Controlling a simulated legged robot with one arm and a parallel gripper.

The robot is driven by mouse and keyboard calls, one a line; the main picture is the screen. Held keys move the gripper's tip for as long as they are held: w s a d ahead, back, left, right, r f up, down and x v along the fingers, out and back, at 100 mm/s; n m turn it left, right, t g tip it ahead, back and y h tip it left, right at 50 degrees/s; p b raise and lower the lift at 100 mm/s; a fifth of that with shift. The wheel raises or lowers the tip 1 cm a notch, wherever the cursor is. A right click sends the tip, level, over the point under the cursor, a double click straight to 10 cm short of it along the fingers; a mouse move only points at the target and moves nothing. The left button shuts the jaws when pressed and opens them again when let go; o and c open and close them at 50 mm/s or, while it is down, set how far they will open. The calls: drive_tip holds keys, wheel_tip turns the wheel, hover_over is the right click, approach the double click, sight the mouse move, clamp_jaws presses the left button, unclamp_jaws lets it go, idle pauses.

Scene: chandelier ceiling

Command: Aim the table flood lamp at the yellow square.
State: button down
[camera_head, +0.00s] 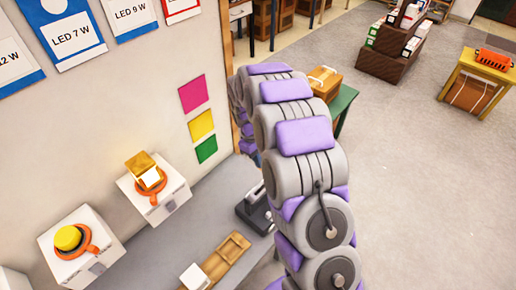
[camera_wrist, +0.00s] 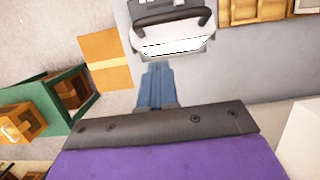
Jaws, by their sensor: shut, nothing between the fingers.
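The yellow square (camera_head: 201,125) is on the wall in the head view, between a pink square (camera_head: 193,94) and a green square (camera_head: 206,149). The flood lamp (camera_head: 254,209) looks like the dark grey unit on the grey table (camera_head: 225,190), partly hidden by my arm. In the wrist view the lamp (camera_wrist: 172,46) is at the top, with a black bracket and a bright white face. My gripper (camera_wrist: 157,68) shows as blue fingers, shut and empty, its tips just below the bright face. I cannot tell whether they touch it. In the head view my gripper is hidden.
White boxes with orange-based lamps (camera_head: 148,171) (camera_head: 70,240) stand along the wall. A wooden tray (camera_head: 226,257) lies on the table near the flood lamp. A green table (camera_head: 341,103) stands beyond my arm. The floor to the right is open.

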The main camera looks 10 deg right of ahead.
sight(262, 188)
drive_tip(key=s+d+f, duration=0.2)
drive_tip(key=shift+s+d, duration=0.25)
drive_tip(key=shift+d, duration=0.05)
drive_tip(key=shift+s+d+f, duration=0.1)
drive_tip(key=shift+d, duration=0.25)
drive_tip(key=shift+a, duration=0.4)
drive_tip(key=shift+s+a, duration=0.15)
drive_tip(key=shift+s+d+f+t+y, duration=0.2)
drive_tip(key=shift+s+d+t+y, duration=0.1)
drive_tip(key=shift+s+d, duration=0.3)
drive_tip(key=shift+w+d, duration=0.1)
drive_tip(key=shift+d, duration=0.15)
